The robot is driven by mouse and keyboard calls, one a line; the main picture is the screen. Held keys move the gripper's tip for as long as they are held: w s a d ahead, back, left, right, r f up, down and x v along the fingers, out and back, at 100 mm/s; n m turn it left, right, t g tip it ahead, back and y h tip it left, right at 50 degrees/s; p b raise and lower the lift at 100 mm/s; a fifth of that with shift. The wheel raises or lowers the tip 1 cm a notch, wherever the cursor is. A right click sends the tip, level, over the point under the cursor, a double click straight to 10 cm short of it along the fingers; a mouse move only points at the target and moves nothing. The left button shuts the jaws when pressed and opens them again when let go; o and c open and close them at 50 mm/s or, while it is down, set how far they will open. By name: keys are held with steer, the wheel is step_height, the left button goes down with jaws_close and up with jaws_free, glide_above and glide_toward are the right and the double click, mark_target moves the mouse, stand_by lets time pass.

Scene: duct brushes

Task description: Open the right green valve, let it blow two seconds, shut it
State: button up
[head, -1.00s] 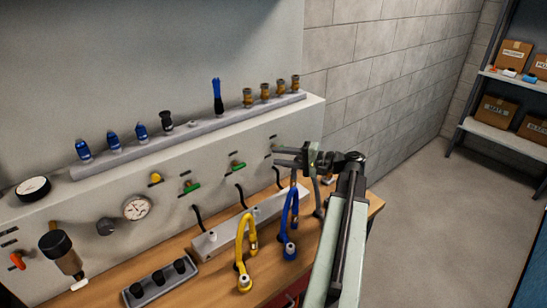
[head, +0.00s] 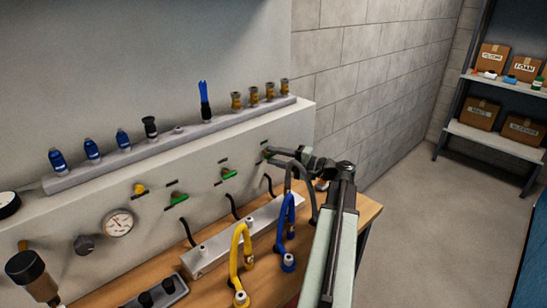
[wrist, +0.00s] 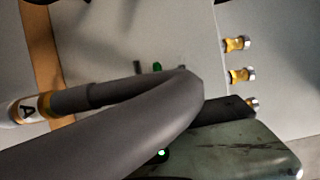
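The right green valve (head: 266,153) is on the sloped panel, partly hidden behind my gripper's tip. A small green piece, likely its handle (wrist: 157,66), shows in the wrist view beyond a hose. My gripper (head: 278,153) points left at this valve, close to it; I cannot tell whether it touches. The middle green valve (head: 229,174) and left green valve (head: 177,199) are clear of it. In the wrist view a thick grey hose (wrist: 150,115) crosses in front of my greenish gripper body and hides the fingertips.
The grey hose (head: 313,205) arches just below my gripper, beside the blue hose (head: 282,220) and yellow hose (head: 235,250). Brass fittings (head: 253,95) stand on the ledge above. A grey hose end is labelled A (wrist: 27,110). Floor at right is clear.

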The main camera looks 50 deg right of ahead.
steer(key=shift+w+a, duration=0.1)
steer(key=shift+w, duration=0.05)
jaws_close()
